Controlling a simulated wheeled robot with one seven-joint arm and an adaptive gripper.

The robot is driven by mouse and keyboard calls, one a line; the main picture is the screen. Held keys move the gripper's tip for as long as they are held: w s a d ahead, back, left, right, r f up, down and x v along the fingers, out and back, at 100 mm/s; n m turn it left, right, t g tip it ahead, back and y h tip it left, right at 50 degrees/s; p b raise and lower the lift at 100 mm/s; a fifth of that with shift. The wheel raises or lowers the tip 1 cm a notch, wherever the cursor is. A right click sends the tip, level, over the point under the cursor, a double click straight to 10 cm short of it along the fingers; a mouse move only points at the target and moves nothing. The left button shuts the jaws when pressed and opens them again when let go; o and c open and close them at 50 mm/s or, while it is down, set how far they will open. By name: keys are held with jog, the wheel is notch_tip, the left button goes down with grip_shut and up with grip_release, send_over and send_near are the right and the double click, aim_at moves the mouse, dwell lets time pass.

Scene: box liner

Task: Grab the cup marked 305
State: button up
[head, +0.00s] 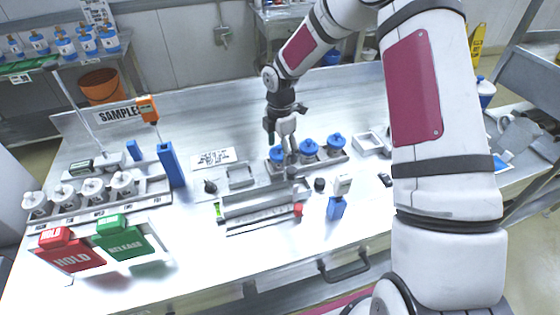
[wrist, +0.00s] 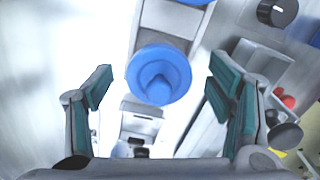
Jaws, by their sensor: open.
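Three cups with blue knobbed lids stand in a row in a grey holder at the middle of the bench in the head view: a left one (head: 277,154), a middle one (head: 308,147) and a right one (head: 337,141). I cannot read a 305 mark on any of them. My gripper (head: 281,142) points down at the left cup and partly covers it. In the wrist view one blue lid (wrist: 158,75) shows between the spread, empty fingers of my gripper (wrist: 159,82). Part of another blue lid shows at the top edge. The cup bodies are mostly hidden.
White cups (head: 93,189) stand in a labelled rack at the left, behind red HOLD (head: 72,252) and green RELEASE (head: 124,238) blocks. A grey fixture (head: 258,205) lies in front of the holder. A blue post (head: 171,165) stands left. The bench's front right is fairly clear.

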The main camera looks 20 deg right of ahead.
jog(key=shift+f, duration=0.65)
jog(key=c, duration=1.3)
